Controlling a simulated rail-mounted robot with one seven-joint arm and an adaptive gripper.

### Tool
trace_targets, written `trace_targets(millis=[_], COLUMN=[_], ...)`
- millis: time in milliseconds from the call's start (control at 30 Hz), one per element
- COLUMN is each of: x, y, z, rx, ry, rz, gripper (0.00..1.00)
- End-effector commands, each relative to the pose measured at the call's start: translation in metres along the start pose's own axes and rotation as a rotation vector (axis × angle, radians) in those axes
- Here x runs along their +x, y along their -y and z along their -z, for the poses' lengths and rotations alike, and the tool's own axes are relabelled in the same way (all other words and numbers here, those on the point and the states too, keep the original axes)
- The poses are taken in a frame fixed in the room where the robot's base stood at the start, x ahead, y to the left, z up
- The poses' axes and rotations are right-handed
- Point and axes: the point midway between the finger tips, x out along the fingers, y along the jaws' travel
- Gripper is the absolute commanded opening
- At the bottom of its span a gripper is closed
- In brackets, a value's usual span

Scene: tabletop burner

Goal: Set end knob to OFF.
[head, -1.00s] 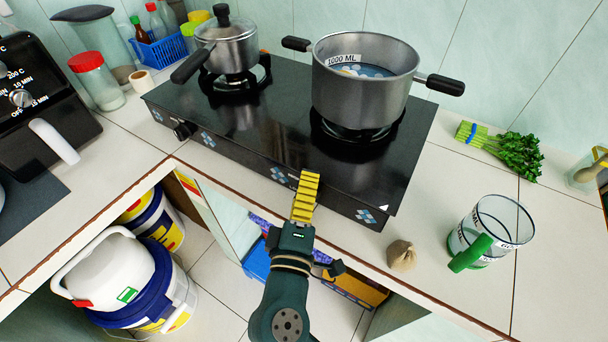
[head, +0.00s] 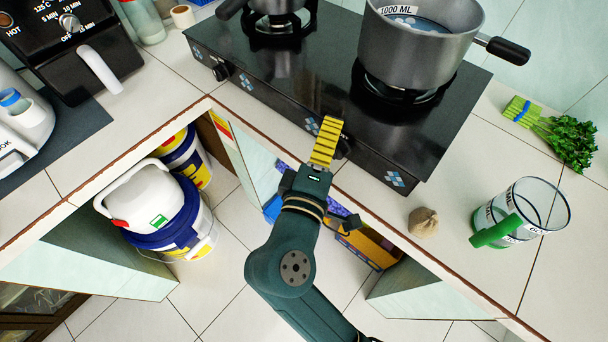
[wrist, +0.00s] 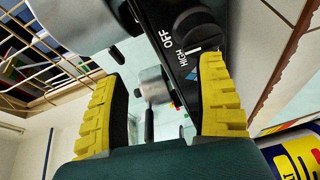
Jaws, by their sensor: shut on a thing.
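The black stove (head: 300,90) has two knobs on its front panel. The left knob (head: 221,72) stands clear. The right, end knob (head: 342,148) shows only in part beside my gripper (head: 325,135), whose yellow fingers are at the panel. The right finger lies against the panel beside the HIGH and OFF marks (wrist: 172,45) and covers part of the view.
A large pot (head: 415,50) stands on the right burner, with its handle (head: 502,50) sticking out right. A small brown pouch (head: 423,222), a glass jug (head: 520,210) and green herbs (head: 560,140) are on the counter at the right. Open cabinets lie below.

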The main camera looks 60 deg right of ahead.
Motion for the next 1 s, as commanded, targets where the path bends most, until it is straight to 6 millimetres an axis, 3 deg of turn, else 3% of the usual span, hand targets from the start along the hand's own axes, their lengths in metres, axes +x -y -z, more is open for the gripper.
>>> trace_targets(millis=[1000], x=[-0.078], y=[0.011], z=[-0.002], rx=[-0.014], ry=[0.006], rz=[0.012], gripper=[0.67])
